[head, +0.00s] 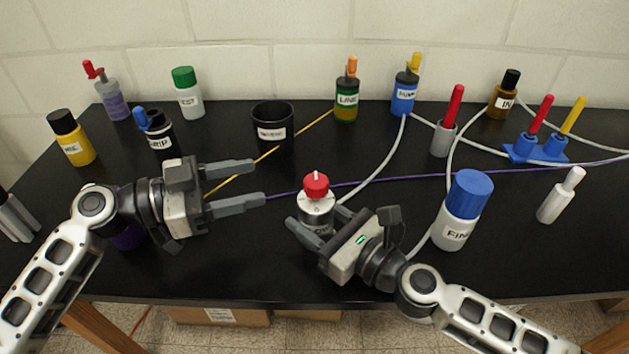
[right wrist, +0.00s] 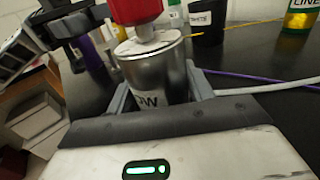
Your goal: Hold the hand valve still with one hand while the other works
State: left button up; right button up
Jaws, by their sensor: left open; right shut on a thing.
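The hand valve (head: 317,213) is a silver cylinder with a red knob on top and a dark-lettered label. It stands upright on the black table at the front middle. My right gripper (head: 318,232) is shut on its body from the front. In the right wrist view the silver body (right wrist: 152,72) sits between the fingers, with the red knob (right wrist: 138,12) above, cut off by the top edge. My left gripper (head: 262,183) is open and empty to the left of the valve, its fingers pointing right towards it, apart from the knob.
A black cup (head: 273,132) stands behind the valve. A white bottle with a blue cap (head: 466,205) stands to the right. White, purple and yellow lines cross the table (head: 390,260). Several bottles line the back, including a green-capped one (head: 188,95) and a blue one (head: 404,92).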

aim_at(315, 180)
pick_arm(q)
jog(key=shift+g+h, duration=0.5)
jog(key=shift+g, duration=0.3)
jog(key=d, duration=1.1)
jog(key=shift+r, duration=0.1)
jog(key=c, duration=1)
